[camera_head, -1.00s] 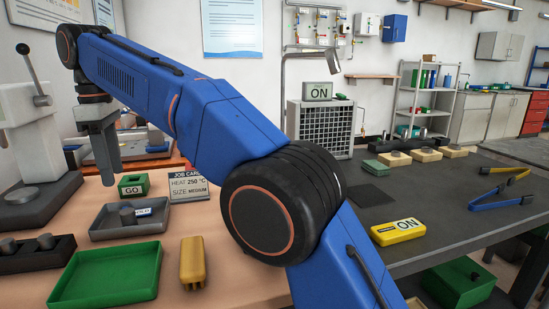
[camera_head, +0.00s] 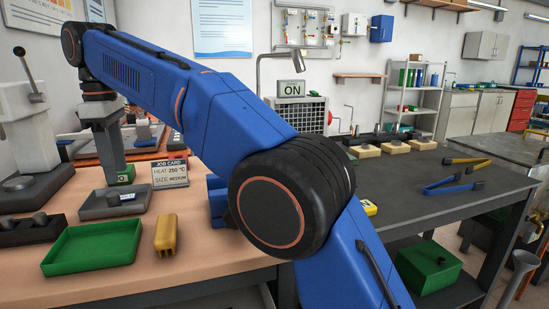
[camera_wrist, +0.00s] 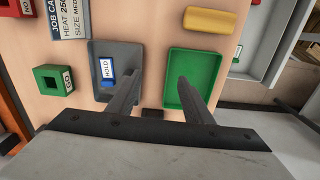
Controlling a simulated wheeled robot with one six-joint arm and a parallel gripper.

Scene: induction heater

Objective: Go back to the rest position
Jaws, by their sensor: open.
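My gripper (camera_head: 113,168) hangs down at the left, above the tan bench (camera_head: 210,262). In the wrist view its two fingers (camera_wrist: 157,88) are apart with nothing between them. The left finger overlaps the grey tray (camera_wrist: 97,50), and the right finger overlaps the green tray (camera_wrist: 199,56). The arm is raised and bent across the middle of the head view.
A job card (camera_head: 170,172), green GO block (camera_wrist: 52,80) and yellow block (camera_head: 166,235) are on the bench. A grey press (camera_head: 25,130) stands left. The dark table (camera_head: 440,205) holds blue-yellow tongs (camera_head: 455,180). The arm hides most of a yellow box (camera_head: 369,207).

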